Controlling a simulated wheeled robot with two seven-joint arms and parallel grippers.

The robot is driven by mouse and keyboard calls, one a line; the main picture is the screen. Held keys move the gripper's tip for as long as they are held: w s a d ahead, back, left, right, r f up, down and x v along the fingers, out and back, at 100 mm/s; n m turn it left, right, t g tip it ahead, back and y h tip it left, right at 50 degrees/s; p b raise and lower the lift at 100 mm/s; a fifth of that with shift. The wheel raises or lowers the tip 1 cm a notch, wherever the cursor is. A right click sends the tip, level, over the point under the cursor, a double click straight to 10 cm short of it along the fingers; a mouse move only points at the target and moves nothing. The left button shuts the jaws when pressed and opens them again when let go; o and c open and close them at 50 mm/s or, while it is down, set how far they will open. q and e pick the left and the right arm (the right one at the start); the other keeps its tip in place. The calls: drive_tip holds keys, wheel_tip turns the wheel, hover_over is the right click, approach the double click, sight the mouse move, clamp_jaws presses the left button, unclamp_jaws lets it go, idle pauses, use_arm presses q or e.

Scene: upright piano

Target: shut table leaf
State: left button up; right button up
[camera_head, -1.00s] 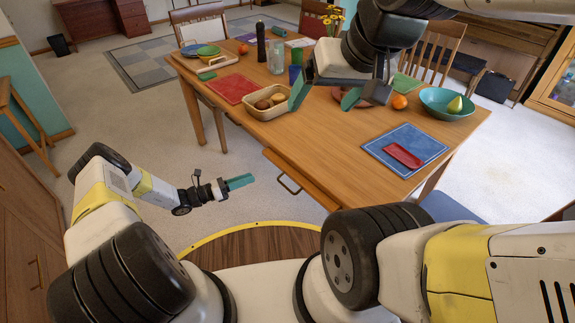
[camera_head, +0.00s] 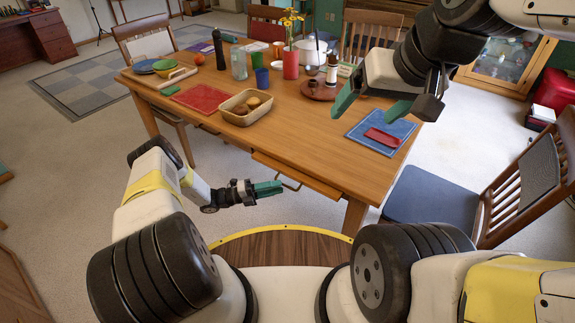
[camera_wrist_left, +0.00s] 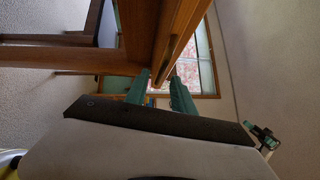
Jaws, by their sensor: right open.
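The wooden table (camera_head: 318,112) has a leaf (camera_head: 300,176) pulled out like a drawer from its near long side. A dark handle (camera_head: 288,184) is on the leaf's front edge. My left gripper (camera_head: 268,188) is just left of the handle, its green fingertips close to it. I cannot tell whether they touch it. The left wrist view shows the two green fingers (camera_wrist_left: 158,93) apart, with the wooden leaf edge (camera_wrist_left: 178,42) and its handle just beyond them. My right gripper (camera_head: 373,103) is open and empty above the table's right part.
A basket of rolls (camera_head: 234,117), a red mat (camera_head: 190,98) and a blue mat with a red cloth (camera_head: 360,126) lie on the table. A dark-seated chair (camera_head: 430,200) stands at the right. Open carpet (camera_head: 60,190) lies left of the table.

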sight(286, 186)
use_arm(q)
drive_tip(key=shift+x, duration=2.1)
clamp_jaws()
